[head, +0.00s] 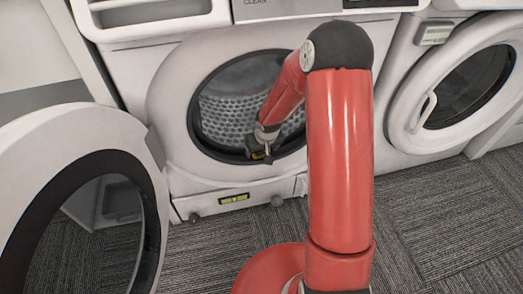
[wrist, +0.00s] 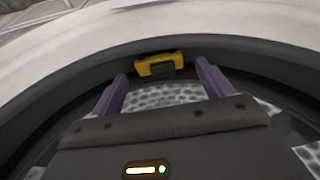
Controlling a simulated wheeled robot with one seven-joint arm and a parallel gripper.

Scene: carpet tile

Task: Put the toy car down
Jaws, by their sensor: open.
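The toy car, small and yellow with a dark part, shows in the wrist view (wrist: 150,67) against the dark rim of the washer opening. My gripper (wrist: 161,72) is open, with its two purple fingers apart on either side of the car. I cannot tell whether a fingertip touches it. In the head view my gripper (head: 264,152) is at the lower edge of the open washer's drum opening, and a small bit of yellow (head: 258,156) shows there. Most of the car is hidden by my gripper in that view.
The washer's perforated metal drum (head: 225,112) lies behind the opening. Its round door (head: 92,140) stands open at the left. Another machine with a round door (head: 410,125) is at the right. Grey carpet tile (head: 440,210) is clear in front.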

